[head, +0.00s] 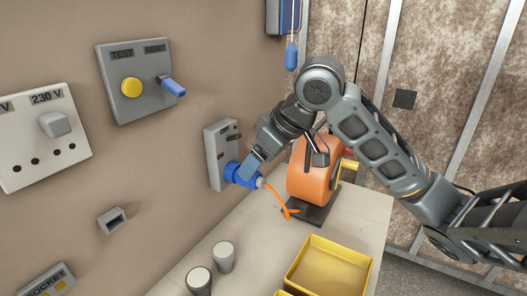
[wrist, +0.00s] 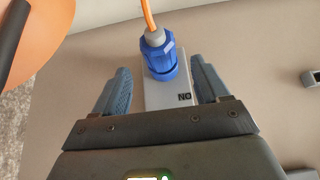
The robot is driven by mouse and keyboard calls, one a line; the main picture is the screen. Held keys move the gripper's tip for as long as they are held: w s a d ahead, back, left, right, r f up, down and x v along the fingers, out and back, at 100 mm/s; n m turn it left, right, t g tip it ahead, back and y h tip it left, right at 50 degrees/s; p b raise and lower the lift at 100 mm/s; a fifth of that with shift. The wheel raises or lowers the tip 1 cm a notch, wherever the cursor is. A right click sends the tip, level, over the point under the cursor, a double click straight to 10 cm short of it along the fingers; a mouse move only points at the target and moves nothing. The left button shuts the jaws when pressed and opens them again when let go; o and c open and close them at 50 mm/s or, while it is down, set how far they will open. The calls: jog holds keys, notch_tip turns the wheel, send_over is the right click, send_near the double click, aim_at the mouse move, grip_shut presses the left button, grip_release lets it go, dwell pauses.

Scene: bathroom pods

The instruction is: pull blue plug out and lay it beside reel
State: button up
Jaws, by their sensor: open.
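The blue plug (head: 240,175) sits in the grey wall socket box (head: 215,150), with an orange cable (head: 278,199) leading from it toward the reel. In the wrist view the plug (wrist: 160,57) shows ahead, between the lines of my two fingers. My gripper (head: 254,162) is at the plug in the head view and partly covers it. In the wrist view my gripper (wrist: 161,80) is open, one finger on each side; contact with the plug cannot be told. The orange reel (head: 312,178) stands on a dark base on the bench, right of the plug.
The pale bench (head: 236,222) has bare room left of the reel. Two grey cups (head: 224,257) and a yellow tray (head: 330,266) stand nearer. The wall carries a switch panel (head: 133,103) with a blue lever and a 230 V panel (head: 30,150). A blue pendant (head: 291,56) hangs above.

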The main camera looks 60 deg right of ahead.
aim_at(259, 176)
jog(key=shift+x, duration=2.4)
jog(key=shift+c, duration=0.4)
jog(key=c, duration=1.1)
jog(key=shift+s, duration=0.1)
grip_shut()
jog(key=shift+s, duration=0.1)
jog(key=shift+s+f+b, duration=0.15)
jog(key=shift+s+b, duration=0.15)
jog(key=shift+s, duration=0.25)
jog(key=shift+s, duration=0.3)
jog(key=shift+s+d+b, duration=0.1)
jog(key=shift+s+b, duration=0.6)
jog(key=shift+s, duration=0.5)
